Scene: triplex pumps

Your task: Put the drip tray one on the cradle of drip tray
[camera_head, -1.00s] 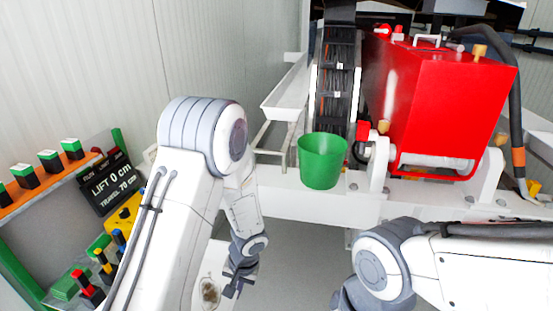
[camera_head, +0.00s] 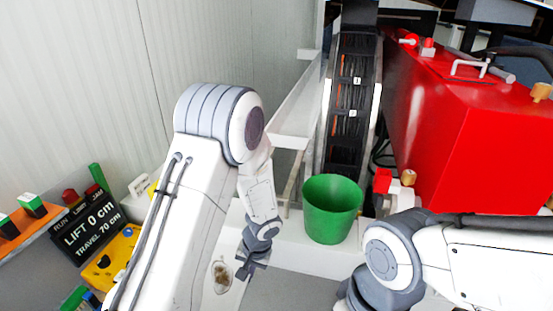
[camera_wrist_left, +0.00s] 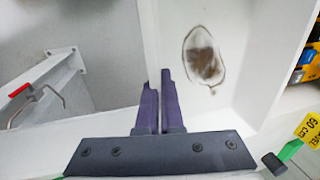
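The drip tray is a white, shallow tray with a brown stain on its floor. It shows low in the head view (camera_head: 222,275) and fills the upper middle of the left wrist view (camera_wrist_left: 225,105). My left gripper (camera_head: 250,268) is shut on its side wall; the purple fingers (camera_wrist_left: 160,75) pinch that wall in the left wrist view. The tray is held below the white beam. A narrow white rail frame (camera_head: 291,178), which looks like the cradle, is partly hidden behind my left arm and the green bucket. My right gripper is out of view; only the right arm shows.
A green bucket (camera_head: 332,210) stands on the white beam right of the rail frame. A long white trough (camera_head: 297,112) lies behind, beside a black cable chain (camera_head: 352,110). A red tank (camera_head: 465,135) fills the right. A control panel (camera_head: 88,235) is at left.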

